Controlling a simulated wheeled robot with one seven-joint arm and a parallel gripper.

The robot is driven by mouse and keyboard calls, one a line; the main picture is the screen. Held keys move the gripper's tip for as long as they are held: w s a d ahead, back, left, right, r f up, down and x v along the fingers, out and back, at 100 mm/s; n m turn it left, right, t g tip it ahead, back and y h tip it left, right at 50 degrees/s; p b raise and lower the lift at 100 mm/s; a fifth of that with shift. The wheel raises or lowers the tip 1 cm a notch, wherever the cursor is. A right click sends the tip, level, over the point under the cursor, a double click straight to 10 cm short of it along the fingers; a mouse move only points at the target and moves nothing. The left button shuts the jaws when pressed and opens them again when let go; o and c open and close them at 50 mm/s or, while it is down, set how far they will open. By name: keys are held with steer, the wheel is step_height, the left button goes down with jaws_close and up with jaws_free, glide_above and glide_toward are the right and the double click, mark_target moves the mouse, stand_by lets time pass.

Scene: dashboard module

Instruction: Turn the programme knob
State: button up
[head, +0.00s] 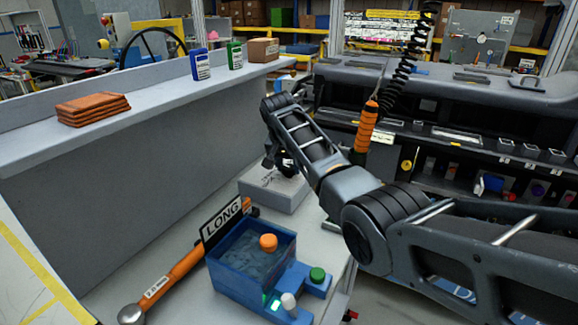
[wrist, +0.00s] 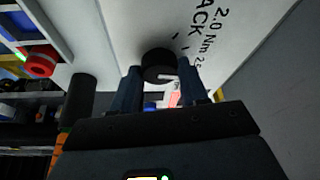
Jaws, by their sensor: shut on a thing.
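The programme knob (wrist: 158,62) is a round black knob with a pale pointer mark, in the upper middle of the wrist view. It sits on a white panel (wrist: 215,65) printed with dark text including "2.0 Nm" and "ACK". My gripper (wrist: 160,74) has one dark finger on each side of the knob and is shut on it. In the head view my gripper (head: 284,163) is low over a pale grey box (head: 270,190). The arm and gripper hide the knob there, and its setting is hard to read.
A blue bin (head: 228,290) with orange, green and white knobs stands in front of the box. A grey wall with a ledge (head: 120,98) runs along the left. A black dashboard (head: 450,105) stands right.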

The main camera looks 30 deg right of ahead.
steer(key=shift+w+m+h+b, duration=0.1)
steer(key=shift+m+h+b, duration=0.25)
steer(key=shift+m, duration=0.55)
steer(key=shift+r, duration=0.1)
steer(key=o, duration=1)
steer(key=shift+g, duration=0.3)
steer(key=shift+b+v, duration=0.35)
steer(key=shift+v, duration=3.5)
